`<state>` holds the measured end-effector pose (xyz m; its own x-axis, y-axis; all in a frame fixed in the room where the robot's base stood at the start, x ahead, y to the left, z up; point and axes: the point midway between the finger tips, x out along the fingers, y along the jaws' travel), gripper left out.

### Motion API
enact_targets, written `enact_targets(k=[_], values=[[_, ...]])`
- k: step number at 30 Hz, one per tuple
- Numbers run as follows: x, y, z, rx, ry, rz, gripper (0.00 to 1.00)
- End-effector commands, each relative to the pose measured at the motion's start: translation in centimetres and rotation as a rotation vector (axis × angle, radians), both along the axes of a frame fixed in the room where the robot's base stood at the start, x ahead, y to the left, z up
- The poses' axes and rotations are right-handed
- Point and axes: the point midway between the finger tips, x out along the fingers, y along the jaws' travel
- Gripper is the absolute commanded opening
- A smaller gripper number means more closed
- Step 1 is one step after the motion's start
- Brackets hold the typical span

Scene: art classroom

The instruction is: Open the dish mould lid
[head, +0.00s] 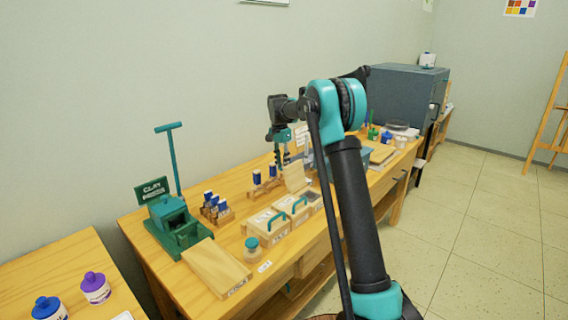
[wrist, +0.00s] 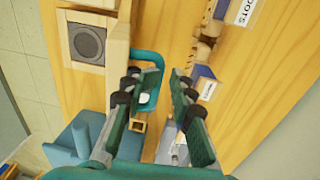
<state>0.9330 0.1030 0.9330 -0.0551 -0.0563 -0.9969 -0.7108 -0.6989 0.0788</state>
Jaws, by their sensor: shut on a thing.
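The dish mould is a pale wooden box with a grey round recess (wrist: 88,42) showing at the upper left of the wrist view. In the head view the open box (head: 314,199) stands on the bench, and its wooden lid (head: 295,178) is raised, standing steeply. The lid's teal handle (wrist: 150,56) loops out beside my left-hand finger in the wrist view. My gripper (wrist: 166,100) is shut on this handle, and the finger partly hides it. In the head view my gripper (head: 284,156) is just above the raised lid.
Two closed boxes with teal handles (head: 265,222) (head: 292,207) stand nearer on the bench. A green clay press (head: 175,225) and a wooden board (head: 216,267) are to the left. A blue-grey bin (wrist: 80,140) shows at lower left in the wrist view.

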Motion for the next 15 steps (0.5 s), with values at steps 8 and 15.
enact_targets(k=[8, 15], values=[[0.63, 1.20, -0.94, 0.017, -0.016, 0.011, 0.00], [0.64, 1.20, -0.94, 0.017, -0.017, 0.011, 0.31]])
